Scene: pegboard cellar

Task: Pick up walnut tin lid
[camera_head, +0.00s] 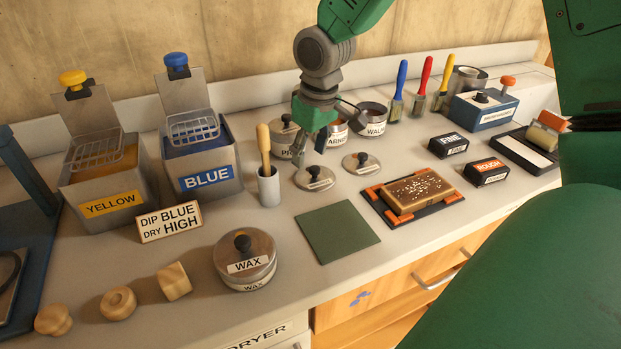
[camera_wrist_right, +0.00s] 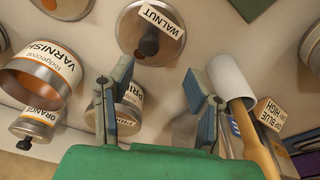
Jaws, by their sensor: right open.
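The walnut tin lid (camera_head: 315,178) is a round metal lid with a dark knob, lying flat on the bench. In the right wrist view the lid (camera_wrist_right: 165,48), labelled WALNUT, lies just beyond my fingertips. My right gripper (camera_head: 308,140) is above the bench, behind the lid and beside the primer tin. In the wrist view my right gripper (camera_wrist_right: 156,85) has its fingers apart with nothing between them. The open walnut tin (camera_head: 374,118) stands farther back. My left gripper is not in view.
A second lid (camera_head: 361,162) lies close by at the right. The primer tin (camera_head: 284,135) and open varnish tin (camera_head: 338,132) stand around the gripper. A white cup (camera_head: 268,188) with a wooden-handled tool stands at the left. A flat green mat (camera_head: 338,232) lies in front.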

